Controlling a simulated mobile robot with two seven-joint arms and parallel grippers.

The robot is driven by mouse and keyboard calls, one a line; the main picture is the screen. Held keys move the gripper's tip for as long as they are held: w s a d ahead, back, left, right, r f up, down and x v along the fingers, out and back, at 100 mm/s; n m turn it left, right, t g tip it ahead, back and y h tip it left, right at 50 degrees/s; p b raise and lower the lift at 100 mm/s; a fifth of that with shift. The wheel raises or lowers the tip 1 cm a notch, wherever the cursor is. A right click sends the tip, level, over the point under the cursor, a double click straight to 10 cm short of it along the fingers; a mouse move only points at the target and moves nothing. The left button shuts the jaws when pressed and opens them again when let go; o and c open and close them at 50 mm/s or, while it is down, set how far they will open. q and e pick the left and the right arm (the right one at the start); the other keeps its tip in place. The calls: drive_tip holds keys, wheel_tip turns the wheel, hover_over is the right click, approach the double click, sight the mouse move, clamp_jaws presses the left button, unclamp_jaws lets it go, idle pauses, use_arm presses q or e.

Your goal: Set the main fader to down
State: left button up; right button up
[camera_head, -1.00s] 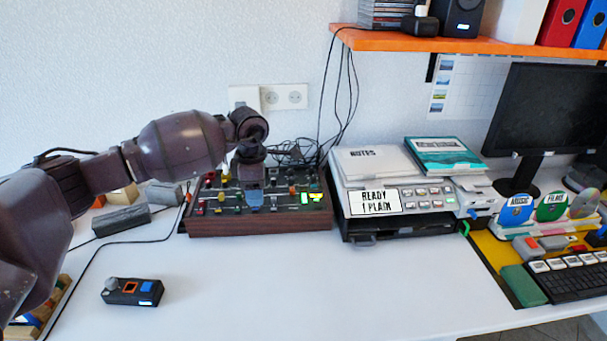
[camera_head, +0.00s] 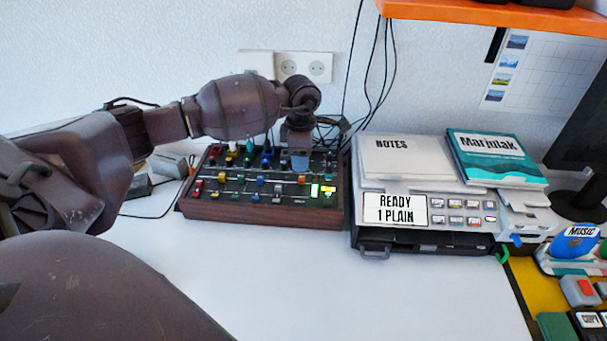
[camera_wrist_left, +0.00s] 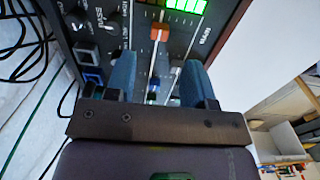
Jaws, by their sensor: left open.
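The mixer (camera_head: 262,213) is a dark panel in a brown wooden case, with rows of coloured knobs and faders. Its green lit display (camera_head: 315,190) is at the right. My left gripper (camera_head: 299,160) points down over the back right of the panel. In the left wrist view the gripper (camera_wrist_left: 158,64) is open, with one blue finger on each side of a fader slot. An orange fader cap (camera_wrist_left: 160,32) sits in line with the gap, just beyond the fingertips, near the green display (camera_wrist_left: 185,5). Its label is not readable. My right gripper is not in view.
A printer (camera_head: 470,207) with a notes pad (camera_head: 405,157) and a teal book (camera_head: 495,158) stands close to the mixer's right. Cables (camera_head: 375,75) hang behind it. The white table (camera_head: 330,280) is clear in front. An orange shelf (camera_head: 480,14) is above right.

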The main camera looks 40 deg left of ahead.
sight(302, 177)
use_arm(q)
drive_tip(key=shift+f+b, duration=0.35)
drive_tip(key=shift+f, duration=2.85)
drive_tip(key=shift+c, duration=0.2)
clamp_jaws()
